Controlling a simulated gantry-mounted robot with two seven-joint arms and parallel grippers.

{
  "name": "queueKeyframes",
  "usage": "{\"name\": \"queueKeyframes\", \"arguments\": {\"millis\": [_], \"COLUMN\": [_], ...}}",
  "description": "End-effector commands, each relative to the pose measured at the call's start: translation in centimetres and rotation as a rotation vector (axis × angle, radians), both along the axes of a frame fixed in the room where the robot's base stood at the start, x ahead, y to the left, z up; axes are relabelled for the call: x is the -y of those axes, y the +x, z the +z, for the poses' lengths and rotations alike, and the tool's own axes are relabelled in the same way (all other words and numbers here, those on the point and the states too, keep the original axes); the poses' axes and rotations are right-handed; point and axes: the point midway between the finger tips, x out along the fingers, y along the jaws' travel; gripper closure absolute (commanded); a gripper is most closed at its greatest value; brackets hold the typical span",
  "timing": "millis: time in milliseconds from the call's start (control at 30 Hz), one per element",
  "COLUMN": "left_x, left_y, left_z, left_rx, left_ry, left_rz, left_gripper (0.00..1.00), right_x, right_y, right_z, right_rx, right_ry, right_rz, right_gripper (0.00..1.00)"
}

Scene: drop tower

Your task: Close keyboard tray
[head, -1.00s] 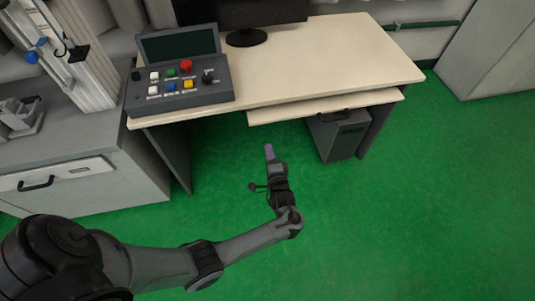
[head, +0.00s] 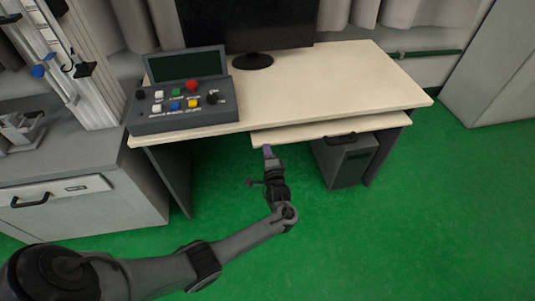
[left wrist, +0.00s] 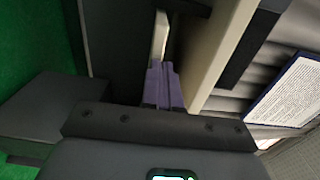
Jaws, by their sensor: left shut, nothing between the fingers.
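The keyboard tray (head: 315,132) is a pale board under the desk's front edge, sticking out a little toward me. In the left wrist view, the closed fingers (left wrist: 164,84) point at a narrow pale strip (left wrist: 159,38), which looks like the tray edge, beside the thicker pale desktop edge (left wrist: 212,45). My right gripper is not in view.
The desk (head: 330,85) carries a control panel (head: 180,105) with coloured buttons and a monitor (head: 255,25). A dark computer case (head: 345,160) stands beneath at right. A grey cabinet (head: 85,185) stands at left. The green floor in front is clear.

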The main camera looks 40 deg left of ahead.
Motion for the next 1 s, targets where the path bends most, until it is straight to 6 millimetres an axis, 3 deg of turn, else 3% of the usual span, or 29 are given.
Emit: {"name": "queueKeyframes", "arguments": {"millis": [233,500,1000], "left_x": [-0.3,-3.2,-2.8], "left_y": [0.2,2.1,1.7], "left_z": [0.0,0.0,0.2], "left_rx": [0.001,0.000,0.000], "left_ry": [0.001,0.001,0.000], "left_rz": [0.000,0.001,0.001], "left_gripper": [1.00,1.00,1.00], "right_x": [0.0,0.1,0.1], "right_y": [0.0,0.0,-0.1], "right_z": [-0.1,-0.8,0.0], "right_rx": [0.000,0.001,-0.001], "right_ry": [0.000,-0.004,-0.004], "right_rz": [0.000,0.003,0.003], "right_gripper": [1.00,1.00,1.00]}}
